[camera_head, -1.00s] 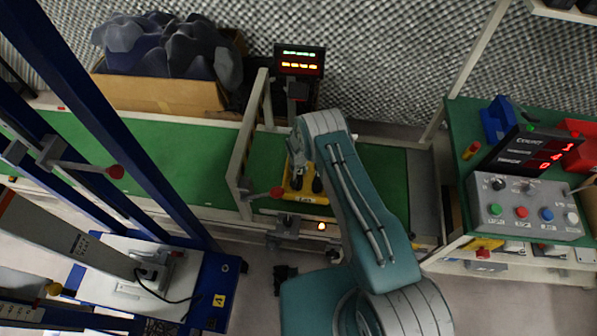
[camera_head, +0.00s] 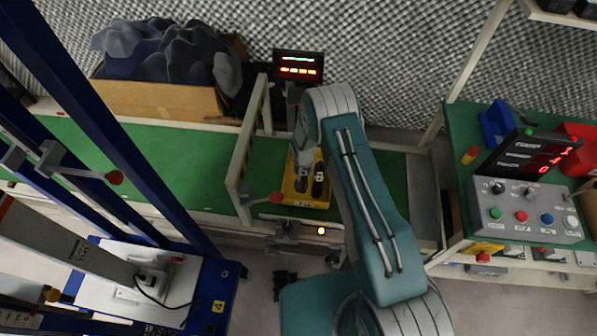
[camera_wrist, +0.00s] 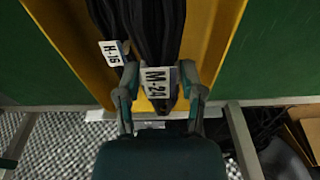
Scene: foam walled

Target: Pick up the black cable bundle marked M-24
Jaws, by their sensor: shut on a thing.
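The black cable bundle marked M-24 (camera_wrist: 160,84) shows its white tag in the middle of the wrist view, between the two fingers of my gripper (camera_wrist: 158,98). My gripper is shut on it near its tagged end. In the head view the bundle (camera_head: 301,184) is the left of two dark shapes over the yellow tray (camera_head: 311,203), below my gripper (camera_head: 303,160). A second black bundle, tagged H-16 (camera_wrist: 113,52), lies beside it at left in the wrist view. I cannot tell whether M-24 is clear of the tray.
The tray is on a green conveyor (camera_head: 180,160). A pale frame (camera_head: 241,160) with a red knob (camera_head: 276,197) stands close at left. A lit display (camera_head: 298,66) is behind. A button panel (camera_head: 527,211) is at right, blue uprights at left.

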